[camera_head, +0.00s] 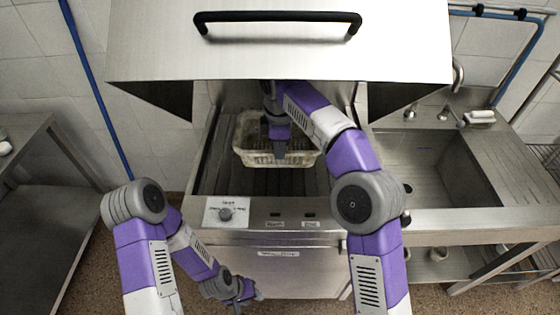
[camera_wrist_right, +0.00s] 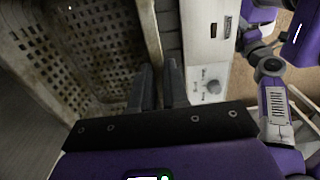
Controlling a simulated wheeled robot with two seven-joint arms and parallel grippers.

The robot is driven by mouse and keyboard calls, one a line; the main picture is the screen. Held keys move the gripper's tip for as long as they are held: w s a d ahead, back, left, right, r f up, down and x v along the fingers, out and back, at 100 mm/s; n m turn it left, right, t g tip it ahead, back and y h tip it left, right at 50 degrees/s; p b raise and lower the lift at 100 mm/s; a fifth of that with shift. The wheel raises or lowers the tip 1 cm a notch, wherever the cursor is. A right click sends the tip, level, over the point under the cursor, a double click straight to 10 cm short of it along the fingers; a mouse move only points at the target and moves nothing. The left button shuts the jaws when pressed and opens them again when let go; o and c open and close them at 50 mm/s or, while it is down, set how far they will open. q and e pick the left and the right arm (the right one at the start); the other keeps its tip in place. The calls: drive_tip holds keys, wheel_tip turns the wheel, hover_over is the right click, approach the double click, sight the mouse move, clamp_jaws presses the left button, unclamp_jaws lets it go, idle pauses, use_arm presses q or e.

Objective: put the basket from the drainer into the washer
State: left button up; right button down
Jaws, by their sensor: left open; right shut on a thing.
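The perforated, dirty whitish basket (camera_head: 250,158) sits inside the open washer (camera_head: 212,160), at the back middle of its ribbed bed. My right gripper (camera_head: 280,148) reaches in under the raised hood and is shut on the basket's near wall. In the right wrist view the fingers (camera_wrist_right: 160,85) close at the basket's edge, and the perforated basket (camera_wrist_right: 60,50) fills the left side. I cannot tell whether the basket rests fully on the bed. My left gripper (camera_head: 247,292) is open and empty, low in front of the washer.
The washer hood (camera_head: 280,55) with a black handle is raised above. A control knob (camera_head: 226,214) is on the front panel. A sink (camera_head: 440,165) and steel counter stand at the right. A steel table (camera_head: 30,150) stands at the left, with a floor gap between.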

wheel_tip(320, 180, down, 7)
drive_tip(key=b, duration=0.3)
drive_tip(key=shift+r, duration=0.1)
drive_tip(key=c, duration=1.1)
unclamp_jaws()
drive_tip(key=shift+f, duration=0.2)
drive_tip(key=shift+r, duration=0.1)
wheel_tip(320, 180, up, 8)
drive_tip(key=p, duration=0.4)
drive_tip(key=shift+f, duration=0.2)
